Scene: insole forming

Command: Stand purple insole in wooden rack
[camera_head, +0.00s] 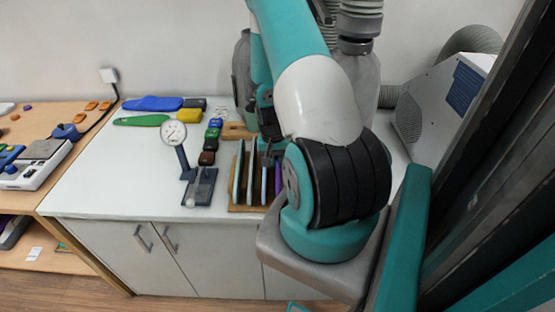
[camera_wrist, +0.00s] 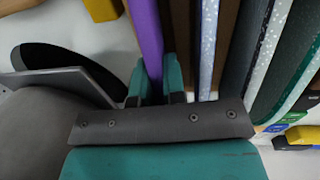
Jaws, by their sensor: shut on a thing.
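The wooden rack (camera_head: 247,208) stands on the white counter, partly hidden behind my arm. Several pale and dark insoles (camera_head: 250,170) stand upright in it. The purple insole (camera_wrist: 147,35) is upright, seen edge-on between the teal fingers of my gripper (camera_wrist: 157,82), which is shut on it. In the head view, a narrow strip of the purple insole (camera_head: 264,186) shows at the rack's right part, beside the pale insoles. Its lower edge is hidden, so I cannot tell whether it rests on the rack base. Speckled insoles (camera_wrist: 208,45) stand just right of it in the wrist view.
Blue (camera_head: 152,103) and green (camera_head: 141,120) insoles lie farther left. A white machine (camera_head: 440,100) stands at right. The counter's front left is clear.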

